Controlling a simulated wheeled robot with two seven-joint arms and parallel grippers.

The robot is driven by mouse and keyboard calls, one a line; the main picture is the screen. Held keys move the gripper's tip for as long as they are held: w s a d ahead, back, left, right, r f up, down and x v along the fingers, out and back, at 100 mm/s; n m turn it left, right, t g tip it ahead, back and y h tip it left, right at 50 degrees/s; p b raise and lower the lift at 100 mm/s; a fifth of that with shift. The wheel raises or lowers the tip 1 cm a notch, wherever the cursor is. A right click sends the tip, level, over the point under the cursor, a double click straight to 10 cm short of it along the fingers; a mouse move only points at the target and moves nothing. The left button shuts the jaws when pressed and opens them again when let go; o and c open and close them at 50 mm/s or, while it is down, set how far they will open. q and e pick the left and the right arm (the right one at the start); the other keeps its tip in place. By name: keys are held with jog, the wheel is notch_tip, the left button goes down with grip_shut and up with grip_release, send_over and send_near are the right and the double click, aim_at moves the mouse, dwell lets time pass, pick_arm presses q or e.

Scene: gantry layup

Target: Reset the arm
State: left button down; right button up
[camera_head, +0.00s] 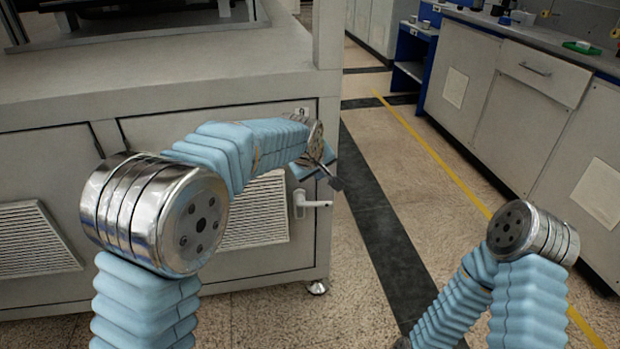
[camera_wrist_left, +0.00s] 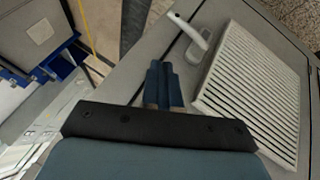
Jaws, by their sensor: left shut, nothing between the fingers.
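My left arm, in a light blue sleeve with a large metal joint, comes in from the left in the head view and bends across the front of a grey machine cabinet (camera_head: 180,85). My left gripper (camera_head: 333,180) is at its end, in front of the cabinet door's right edge, near the white door handle (camera_head: 312,203). In the left wrist view the gripper (camera_wrist_left: 164,72) has its fingers together, with nothing between them. The handle (camera_wrist_left: 188,30) and a vent grille (camera_wrist_left: 250,85) show just beyond it. My right arm is folded at the lower right; its gripper is not visible.
A bench with grey cupboards (camera_head: 470,75) runs along the right side, with small items on its top. A blue shelf unit (camera_head: 412,60) stands farther back. The speckled floor (camera_head: 365,270) between cabinet and bench is clear, with a dark strip and a yellow line.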

pick_arm(q)
jog(key=s+a+f+m+g, duration=0.15)
jog(key=s+f, duration=0.25)
jog(key=f, duration=0.5)
jog(key=s+a+f+g, duration=0.1)
jog(key=s+a+f, duration=0.2)
jog(key=f, duration=0.5)
jog(key=s+a+f+m+g, duration=0.15)
jog(key=s+f, duration=0.25)
jog(key=f, duration=0.5)
jog(key=s+a+f+g+h, duration=0.1)
jog(key=s+f, duration=0.4)
jog(key=s, duration=0.6)
jog(key=s+a+f+m+g+h, duration=0.1)
jog(key=s+f, duration=0.5)
jog(key=s, duration=0.5)
jog(key=shift+s+f, duration=0.2)
jog(key=shift+s, duration=0.1)
